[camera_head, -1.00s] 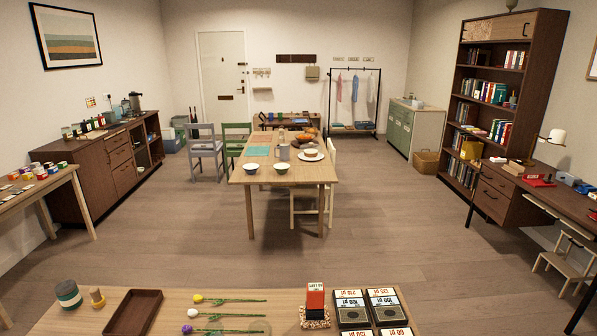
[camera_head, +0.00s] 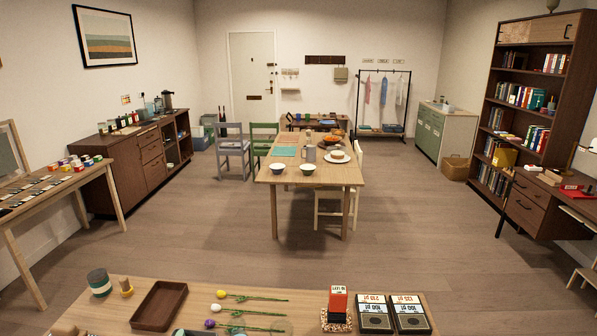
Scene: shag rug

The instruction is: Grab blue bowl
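Two small bowls stand side by side at the near end of the wooden dining table (camera_head: 262,174) in the middle of the room. The left bowl (camera_head: 278,169) looks blue. The right bowl (camera_head: 307,169) looks darker, perhaps teal, with a pale inside. Both are small and far off, so their exact colours are hard to tell. My gripper is not in view, and nothing touches either bowl.
A near table with a brown tray (camera_head: 158,307), flower stems (camera_head: 252,297) and a red block (camera_head: 338,302) spans the bottom. Chairs (camera_head: 234,150) flank the dining table. A desk (camera_head: 70,185) stands left and a bookcase (camera_head: 520,105) right. Open floor (camera_head: 205,215) lies between.

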